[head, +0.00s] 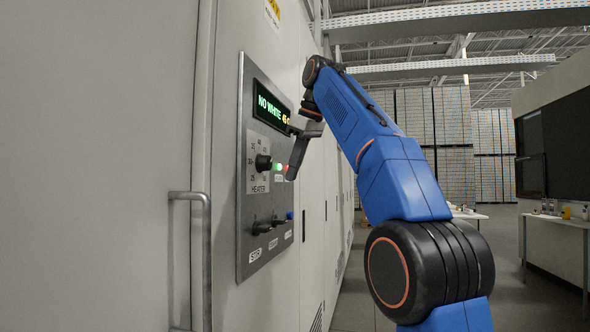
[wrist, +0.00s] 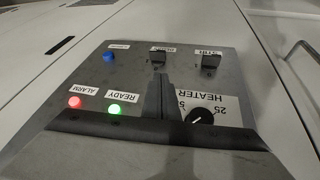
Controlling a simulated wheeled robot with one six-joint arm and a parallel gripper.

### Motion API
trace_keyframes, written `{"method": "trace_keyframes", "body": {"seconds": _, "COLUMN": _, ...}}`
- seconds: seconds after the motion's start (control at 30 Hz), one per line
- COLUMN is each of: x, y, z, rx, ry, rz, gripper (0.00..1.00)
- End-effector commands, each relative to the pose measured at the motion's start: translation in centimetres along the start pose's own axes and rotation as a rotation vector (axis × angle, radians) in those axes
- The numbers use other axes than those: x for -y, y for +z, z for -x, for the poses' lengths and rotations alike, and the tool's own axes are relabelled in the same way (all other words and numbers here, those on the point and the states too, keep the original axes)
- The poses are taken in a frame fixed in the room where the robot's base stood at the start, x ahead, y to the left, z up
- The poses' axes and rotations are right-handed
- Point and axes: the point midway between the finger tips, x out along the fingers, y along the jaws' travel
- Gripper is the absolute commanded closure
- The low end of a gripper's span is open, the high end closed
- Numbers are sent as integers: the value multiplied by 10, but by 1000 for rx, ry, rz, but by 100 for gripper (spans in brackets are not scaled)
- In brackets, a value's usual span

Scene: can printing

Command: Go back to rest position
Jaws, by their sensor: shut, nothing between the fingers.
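My gripper (head: 291,174) is shut and empty in the head view, in front of the grey control panel (head: 246,200), with its dark fingers close to the lamps. My blue arm reaches up and over to it from the lower right. In the wrist view the dark fingers of my gripper (wrist: 160,84) point across the panel (wrist: 135,80) and overlap part of it. I cannot tell whether the fingers touch the panel.
The panel carries a display (head: 271,108) reading "NO WHITE", a heater knob (head: 263,162), a lit green READY lamp (wrist: 115,109), a red ALARM lamp (wrist: 75,102) and a blue button (wrist: 110,57). A door handle (head: 207,255) sticks out at left. Open aisle lies right of the cabinets.

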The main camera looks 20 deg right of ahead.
Motion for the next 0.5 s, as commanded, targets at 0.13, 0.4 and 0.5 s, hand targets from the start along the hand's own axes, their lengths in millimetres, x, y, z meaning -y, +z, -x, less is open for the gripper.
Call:
{"method": "trace_keyframes", "body": {"seconds": 0.13, "x": -6, "y": 1, "z": 2, "rx": 0, "ry": 1, "rz": -1, "gripper": 100}}
{"method": "trace_keyframes", "body": {"seconds": 0.4, "x": -7, "y": 1, "z": 3, "rx": 0, "ry": 1, "rz": 0, "gripper": 100}}
{"method": "trace_keyframes", "body": {"seconds": 0.5, "x": -7, "y": 1, "z": 3, "rx": 0, "ry": 1, "rz": 0, "gripper": 100}}
